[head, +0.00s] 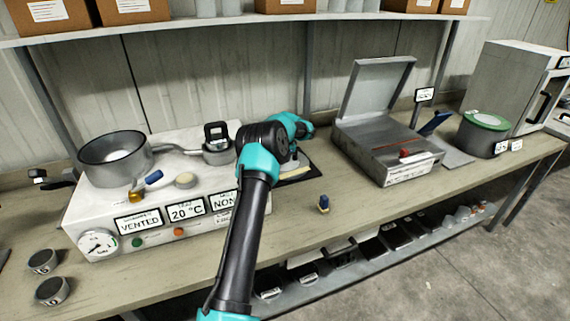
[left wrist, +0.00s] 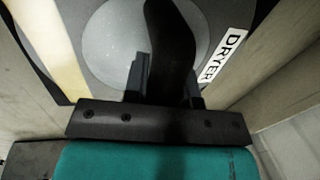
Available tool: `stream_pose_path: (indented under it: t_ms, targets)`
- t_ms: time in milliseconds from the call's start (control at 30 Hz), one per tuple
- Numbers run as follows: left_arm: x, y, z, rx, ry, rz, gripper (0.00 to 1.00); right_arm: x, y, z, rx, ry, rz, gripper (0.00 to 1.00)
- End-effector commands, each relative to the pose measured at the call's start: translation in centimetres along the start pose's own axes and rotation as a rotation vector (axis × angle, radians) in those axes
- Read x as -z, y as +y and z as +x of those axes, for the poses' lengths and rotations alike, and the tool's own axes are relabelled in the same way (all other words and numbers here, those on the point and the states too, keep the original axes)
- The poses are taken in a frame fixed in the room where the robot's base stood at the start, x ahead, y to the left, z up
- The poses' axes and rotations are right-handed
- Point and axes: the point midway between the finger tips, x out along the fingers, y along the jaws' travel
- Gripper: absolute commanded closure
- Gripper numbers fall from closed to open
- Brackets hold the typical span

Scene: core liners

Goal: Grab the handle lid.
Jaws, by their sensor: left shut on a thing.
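A round grey lid (left wrist: 115,50) with a paler centre and a "DRYER" label (left wrist: 222,55) fills much of the left wrist view. Its dark upright handle (left wrist: 170,35) stands between the fingers of my left gripper (left wrist: 165,85), which is shut on it. In the head view my left arm reaches from the bottom over the middle of the bench. Its bent wrist is near the dark mat, and I cannot make out the fingers or this lid there. My right gripper is not in view.
An open grey pot (head: 85,151) and a small grey round piece with a black handle (head: 216,132) sit on the white panel box (head: 100,215). Right are an open-lidded grey case (head: 375,150) and a green-topped drum (head: 476,145). A small blue-topped item (head: 323,204) stands near the bench's front.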

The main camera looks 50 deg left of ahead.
Motion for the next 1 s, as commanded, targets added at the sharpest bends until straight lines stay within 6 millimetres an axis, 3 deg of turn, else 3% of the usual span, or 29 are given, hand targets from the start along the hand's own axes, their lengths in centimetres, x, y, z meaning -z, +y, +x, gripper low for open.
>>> stream_pose_path:
  t_ms: [367, 800, 1000]
  targets:
    - [0.0, -0.3, -1.1, 0.003, 0.002, 0.000, 1.00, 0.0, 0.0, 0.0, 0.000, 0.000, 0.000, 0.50]
    - [0.1, -1.6, -7.7, 0.004, 0.003, -0.001, 1.00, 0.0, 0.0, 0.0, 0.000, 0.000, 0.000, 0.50]
    - [0.0, -2.0, -9.6, 0.003, 0.002, -0.002, 1.00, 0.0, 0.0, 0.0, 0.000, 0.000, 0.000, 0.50]
